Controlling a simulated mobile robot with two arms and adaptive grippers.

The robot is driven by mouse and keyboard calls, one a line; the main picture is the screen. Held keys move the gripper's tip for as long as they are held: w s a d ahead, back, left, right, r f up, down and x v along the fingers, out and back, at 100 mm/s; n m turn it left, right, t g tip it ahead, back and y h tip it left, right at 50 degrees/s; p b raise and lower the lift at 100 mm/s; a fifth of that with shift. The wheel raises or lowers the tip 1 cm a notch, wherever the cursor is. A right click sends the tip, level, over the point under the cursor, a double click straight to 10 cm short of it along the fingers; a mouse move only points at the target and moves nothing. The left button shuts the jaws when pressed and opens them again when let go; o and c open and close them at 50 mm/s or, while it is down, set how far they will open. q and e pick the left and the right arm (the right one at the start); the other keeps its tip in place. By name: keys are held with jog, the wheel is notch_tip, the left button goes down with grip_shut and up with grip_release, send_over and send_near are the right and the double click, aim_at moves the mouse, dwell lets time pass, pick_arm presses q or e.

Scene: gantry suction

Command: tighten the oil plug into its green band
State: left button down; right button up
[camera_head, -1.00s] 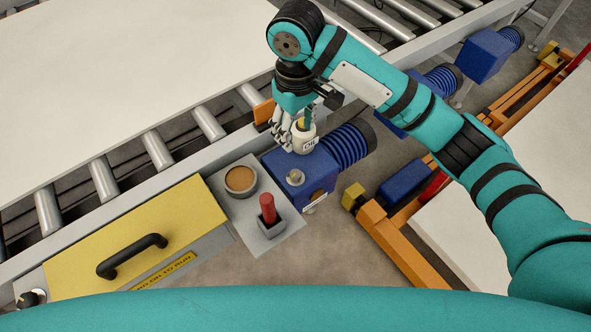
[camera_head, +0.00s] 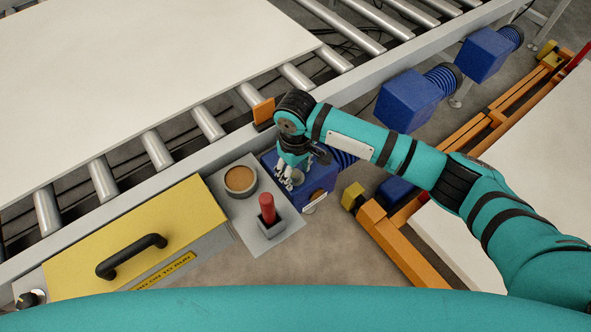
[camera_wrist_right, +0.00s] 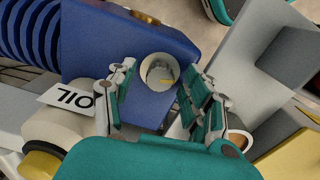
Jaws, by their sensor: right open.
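The oil plug (camera_wrist_right: 158,70) shows in the right wrist view as a grey metal piece in a pale round seat on top of the blue gear housing (camera_wrist_right: 125,40). A small yellow mark lies on it; I cannot make out a green band. My right gripper (camera_wrist_right: 160,100) is open, its fingers on either side of the plug; contact cannot be told. In the head view the right gripper (camera_head: 289,180) is over the blue housing (camera_head: 318,180) and hides the plug. My left gripper is not in view.
A white container with an OIL label (camera_wrist_right: 68,98) stands beside the gripper in the wrist view. In the head view, a red handle (camera_head: 268,208), a brown-filled cup (camera_head: 240,180) and a yellow box (camera_head: 130,240) are to the left. An orange plate (camera_head: 263,112) stands behind.

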aim_at(295, 174)
jog(key=shift+f, duration=0.1)
grip_shut()
jog(key=m+p, duration=0.1)
jog(key=p, duration=0.1)
jog(key=m+p, duration=0.2)
jog(key=p, duration=0.1)
jog(key=m+p, duration=0.1)
jog(key=p, duration=0.2)
jog(key=shift+s+r, duration=0.1)
jog(key=shift+r, duration=0.2)
jog(key=shift+f+m+p, duration=0.25)
jog(key=shift+m+p, duration=0.95)
jog(key=shift+p, duration=0.05)
grip_release()
notch_tip(295, 174, up, 12)
